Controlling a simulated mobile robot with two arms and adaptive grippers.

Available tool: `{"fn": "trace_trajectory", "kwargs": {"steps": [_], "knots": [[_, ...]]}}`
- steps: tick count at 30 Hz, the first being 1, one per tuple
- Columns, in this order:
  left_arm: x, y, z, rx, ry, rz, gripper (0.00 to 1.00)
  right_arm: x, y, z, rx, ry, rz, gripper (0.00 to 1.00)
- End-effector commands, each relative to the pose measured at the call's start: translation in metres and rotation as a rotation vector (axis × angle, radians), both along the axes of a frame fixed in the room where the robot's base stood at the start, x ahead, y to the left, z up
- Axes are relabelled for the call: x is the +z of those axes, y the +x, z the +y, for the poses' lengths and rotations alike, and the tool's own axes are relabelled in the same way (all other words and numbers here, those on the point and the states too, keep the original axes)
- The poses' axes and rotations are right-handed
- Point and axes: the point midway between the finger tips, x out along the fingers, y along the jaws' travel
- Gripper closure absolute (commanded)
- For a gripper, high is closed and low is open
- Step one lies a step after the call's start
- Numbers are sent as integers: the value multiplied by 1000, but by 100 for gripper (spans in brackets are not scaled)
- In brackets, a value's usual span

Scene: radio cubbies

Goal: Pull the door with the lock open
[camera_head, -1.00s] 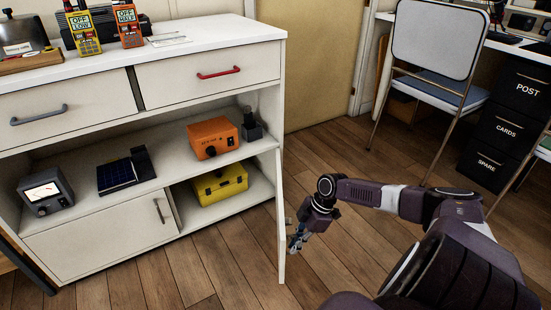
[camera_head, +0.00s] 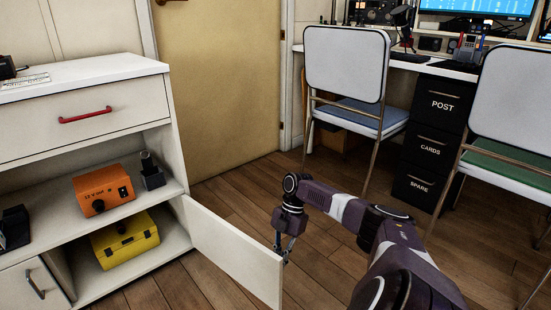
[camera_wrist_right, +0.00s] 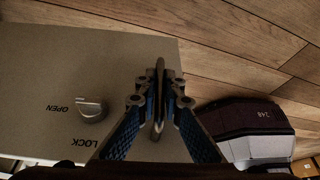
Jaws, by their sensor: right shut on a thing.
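The lower right cabinet door (camera_head: 235,255) is cream-white and stands swung out from the cabinet front. Its inner face shows in the head view. In the right wrist view the door's outer face (camera_wrist_right: 45,55) carries a grey lock knob (camera_wrist_right: 90,108) between the words OPEN and LOCK. My right gripper (camera_head: 287,250) is at the door's outer side near the free edge. In the wrist view its fingers (camera_wrist_right: 159,95) are shut on the door handle (camera_wrist_right: 159,78), a dark bar seen nearly end-on. The left gripper is out of view.
The opened compartment holds a yellow case (camera_head: 125,240). An orange box (camera_head: 104,190) sits on the shelf above. A white chair with a blue seat (camera_head: 365,115) and black drawers (camera_head: 430,140) stand at the back. Wooden floor is free beyond the door.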

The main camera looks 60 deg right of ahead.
Motion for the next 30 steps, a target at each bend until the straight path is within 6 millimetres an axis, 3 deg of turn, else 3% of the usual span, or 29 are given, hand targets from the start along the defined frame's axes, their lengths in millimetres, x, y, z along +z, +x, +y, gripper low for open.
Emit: {"fn": "trace_trajectory", "kwargs": {"steps": [15, 16, 20, 30], "knots": [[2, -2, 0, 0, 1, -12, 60, -1, 0, -6, -2, -4, 4, 100], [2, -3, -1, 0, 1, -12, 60, -1, 0, -6, -2, -4, 4, 89], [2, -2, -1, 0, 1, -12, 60, -1, 0, -5, -2, -4, 3, 75], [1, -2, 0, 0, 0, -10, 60, 3, 1, -7, -2, -4, 0, 75]]}}
